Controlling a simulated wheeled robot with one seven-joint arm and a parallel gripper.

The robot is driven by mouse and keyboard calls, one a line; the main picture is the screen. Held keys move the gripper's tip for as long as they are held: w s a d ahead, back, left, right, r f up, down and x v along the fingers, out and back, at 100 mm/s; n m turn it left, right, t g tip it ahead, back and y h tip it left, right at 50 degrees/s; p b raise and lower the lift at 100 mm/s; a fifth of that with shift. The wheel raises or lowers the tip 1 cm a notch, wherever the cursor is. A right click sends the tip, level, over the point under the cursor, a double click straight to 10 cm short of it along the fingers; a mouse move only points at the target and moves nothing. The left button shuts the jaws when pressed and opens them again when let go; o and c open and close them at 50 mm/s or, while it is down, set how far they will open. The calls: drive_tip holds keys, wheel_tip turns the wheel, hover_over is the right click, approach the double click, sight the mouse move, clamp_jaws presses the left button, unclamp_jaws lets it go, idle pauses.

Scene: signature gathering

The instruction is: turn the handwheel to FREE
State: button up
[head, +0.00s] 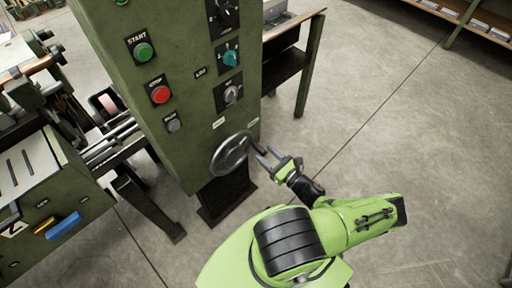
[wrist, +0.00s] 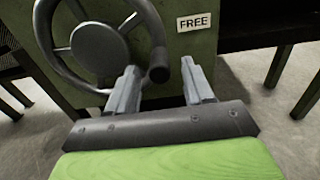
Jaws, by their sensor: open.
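The handwheel (head: 231,154) is a grey metal ring with a hub, low on the front of the green cabinet. In the wrist view the handwheel (wrist: 98,45) is at the upper left, with a dark knob handle (wrist: 158,65) at its right side. My gripper (head: 266,156) is just right of the wheel in the head view. In the wrist view my gripper (wrist: 163,75) is open, and the knob shows between its two fingers, closer to the left one. I cannot tell whether either finger touches it. A white FREE label (wrist: 193,22) is on the panel right of the wheel.
The green cabinet (head: 183,95) carries green START (head: 144,52) and red (head: 160,94) buttons and several dials above the wheel. A machine bed (head: 35,175) stands at left. A dark table (head: 290,65) stands behind the cabinet at right. Open concrete floor (head: 400,110) lies to the right.

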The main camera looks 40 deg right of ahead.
sight(257, 146)
drive_tip(key=w, duration=0.5)
drive_tip(key=shift+w+a+b, duration=0.1)
drive_tip(key=shift+w+b, duration=0.2)
drive_tip(key=shift+w, duration=0.1)
clamp_jaws()
